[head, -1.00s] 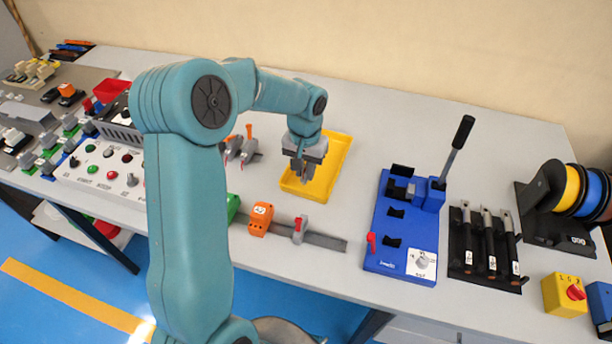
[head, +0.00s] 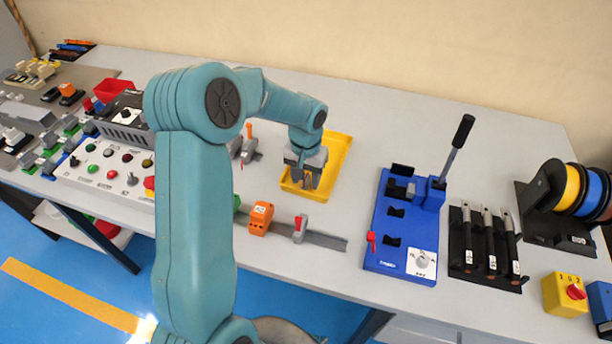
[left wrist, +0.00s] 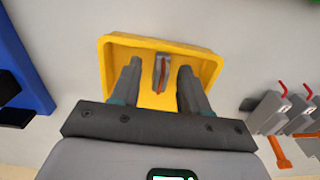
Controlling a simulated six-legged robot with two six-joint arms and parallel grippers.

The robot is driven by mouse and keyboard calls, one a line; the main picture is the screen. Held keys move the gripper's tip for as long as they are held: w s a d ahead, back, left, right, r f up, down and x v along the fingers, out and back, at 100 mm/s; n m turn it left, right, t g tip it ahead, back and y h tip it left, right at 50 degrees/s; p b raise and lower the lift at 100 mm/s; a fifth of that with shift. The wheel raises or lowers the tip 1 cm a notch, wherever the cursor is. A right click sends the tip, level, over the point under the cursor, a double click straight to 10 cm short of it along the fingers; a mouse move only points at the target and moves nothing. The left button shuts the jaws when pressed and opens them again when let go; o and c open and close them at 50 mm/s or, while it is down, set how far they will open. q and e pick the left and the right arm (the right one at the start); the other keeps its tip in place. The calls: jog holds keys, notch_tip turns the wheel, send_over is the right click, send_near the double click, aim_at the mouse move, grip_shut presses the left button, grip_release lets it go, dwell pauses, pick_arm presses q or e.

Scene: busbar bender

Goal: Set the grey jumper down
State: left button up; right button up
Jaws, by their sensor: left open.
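The grey jumper (left wrist: 161,73) lies in the yellow tray (left wrist: 205,72), seen in the left wrist view between the two fingers of my left gripper (left wrist: 158,78). The fingers are spread, with a gap on each side of the jumper. A reddish stripe runs along the jumper. In the head view my left gripper (head: 303,182) is over the front left part of the yellow tray (head: 341,152). The jumper cannot be made out there behind the fingers. My right gripper is not in view.
A blue bender (head: 398,258) with a raised black lever stands right of the tray. A rail with an orange block (head: 260,217) runs in front. Grey levers with orange handles (head: 246,150) stand left of the tray. The table behind the tray is clear.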

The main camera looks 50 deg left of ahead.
aim_at(306, 178)
pick_arm(q)
jog(key=shift+r, duration=0.55)
notch_tip(306, 178, up, 11)
